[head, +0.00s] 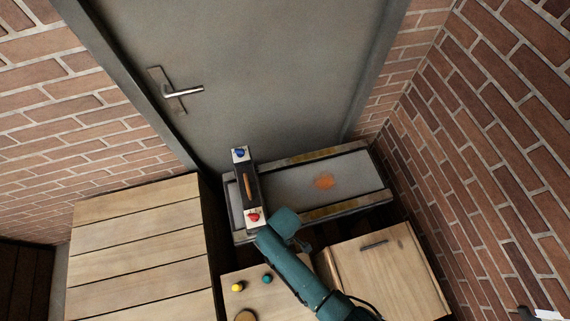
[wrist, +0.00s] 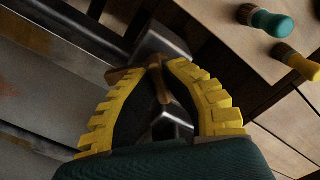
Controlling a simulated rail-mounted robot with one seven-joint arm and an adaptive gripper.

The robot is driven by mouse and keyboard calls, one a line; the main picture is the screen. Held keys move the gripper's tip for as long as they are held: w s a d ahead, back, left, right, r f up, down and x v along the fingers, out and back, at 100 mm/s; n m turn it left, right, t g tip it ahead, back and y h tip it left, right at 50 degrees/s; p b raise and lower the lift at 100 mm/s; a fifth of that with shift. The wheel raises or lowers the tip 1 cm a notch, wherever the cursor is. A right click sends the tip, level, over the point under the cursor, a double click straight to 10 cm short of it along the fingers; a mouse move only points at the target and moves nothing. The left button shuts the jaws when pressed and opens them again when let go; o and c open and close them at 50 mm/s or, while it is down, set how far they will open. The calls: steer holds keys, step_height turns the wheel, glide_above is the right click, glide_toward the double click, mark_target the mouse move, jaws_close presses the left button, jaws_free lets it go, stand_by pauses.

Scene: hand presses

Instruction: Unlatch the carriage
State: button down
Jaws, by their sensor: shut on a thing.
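The carriage (head: 253,201) is a dark bar across the left end of a grey metal bed (head: 290,188). It has a brown grip (head: 249,184) in its middle, a blue knob (head: 240,153) at the far end and a red knob (head: 253,217) at the near end. My gripper (wrist: 162,70) sits at the bed's near side, mostly hidden behind my teal arm in the head view. In the wrist view its yellow-ribbed fingers close around a small brown handle (wrist: 162,86) beside a dark metal block (wrist: 166,46). I cannot tell whether this handle is the carriage's latch.
A slatted wooden crate (head: 140,235) is at left and a wooden box (head: 395,275) at right. A grey door (head: 250,80) and brick walls close off the back.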

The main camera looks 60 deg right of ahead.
steer(key=m+p, duration=0.2)
steer(key=m, duration=0.2)
steer(key=shift+m, duration=0.3)
steer(key=m+p, duration=0.1)
steer(key=m, duration=0.4)
steer(key=shift+f, duration=0.1)
steer(key=shift+m, duration=0.3)
steer(key=c, duration=1.1)
jaws_free()
steer(key=shift+c, duration=0.2)
step_height(320, 180, up, 12)
steer(key=shift+r, duration=0.1)
